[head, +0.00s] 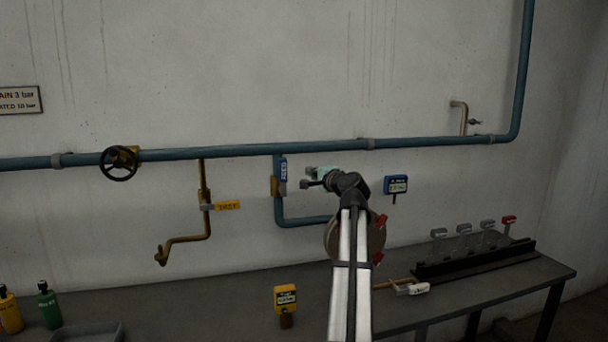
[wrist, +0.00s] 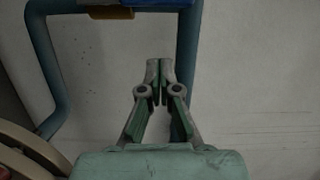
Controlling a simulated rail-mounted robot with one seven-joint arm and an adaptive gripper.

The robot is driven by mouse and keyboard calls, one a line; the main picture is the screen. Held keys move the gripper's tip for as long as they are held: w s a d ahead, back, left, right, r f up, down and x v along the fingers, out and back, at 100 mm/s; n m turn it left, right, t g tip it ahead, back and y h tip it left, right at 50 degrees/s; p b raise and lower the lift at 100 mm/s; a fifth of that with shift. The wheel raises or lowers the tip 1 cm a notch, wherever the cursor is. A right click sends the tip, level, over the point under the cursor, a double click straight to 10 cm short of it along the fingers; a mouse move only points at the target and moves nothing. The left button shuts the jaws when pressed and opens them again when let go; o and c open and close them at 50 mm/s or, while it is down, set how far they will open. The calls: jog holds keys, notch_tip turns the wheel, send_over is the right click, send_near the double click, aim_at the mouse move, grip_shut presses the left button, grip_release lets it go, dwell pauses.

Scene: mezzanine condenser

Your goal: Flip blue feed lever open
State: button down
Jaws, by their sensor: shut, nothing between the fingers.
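The blue feed lever (head: 283,168) with white lettering lies along the short vertical blue pipe, at the yellow valve body (head: 274,186) in the head view. In the wrist view a blue piece (wrist: 110,3), probably part of the lever, shows at the top edge beside the yellow body (wrist: 112,13). My gripper (head: 305,184) is just right of the lever in the head view, apart from it. In the wrist view my gripper (wrist: 160,66) is shut with its fingertips together and empty, below the pipe that carries the valve.
A long blue pipe (head: 220,152) runs along the wall above. A black handwheel (head: 118,163) and a yellow pipe branch (head: 188,239) are at left. A blue gauge box (head: 396,185) hangs at right. The bench (head: 235,300) below holds several items.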

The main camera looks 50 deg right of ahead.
jog(key=shift+b+v, duration=0.3)
jog(key=shift+v, duration=2.4)
jog(key=shift+d+f, duration=0.1)
